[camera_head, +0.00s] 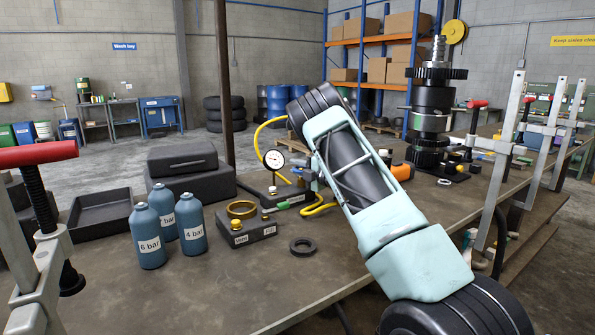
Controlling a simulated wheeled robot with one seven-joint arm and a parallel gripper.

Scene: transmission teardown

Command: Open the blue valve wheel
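A round white pressure gauge (274,159) stands upright on a dark block on the bench, with yellow hose and small fittings beside it. A small bluish part (309,176) shows among the fittings just right of the gauge, against the edge of my arm. It is too small and partly covered for me to tell whether it is the blue valve wheel or how it is turned. My pale blue-green arm crosses the middle of the view and hides what lies behind it. I cannot make out my gripper.
Blue bottles (149,237) labelled in bar stand at the left front of the bench (215,285). Near them are a block with a brass ring (241,209), a loose dark ring (303,247) and an empty black tray (101,213). A gear stack (432,110) and clamps stand right.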

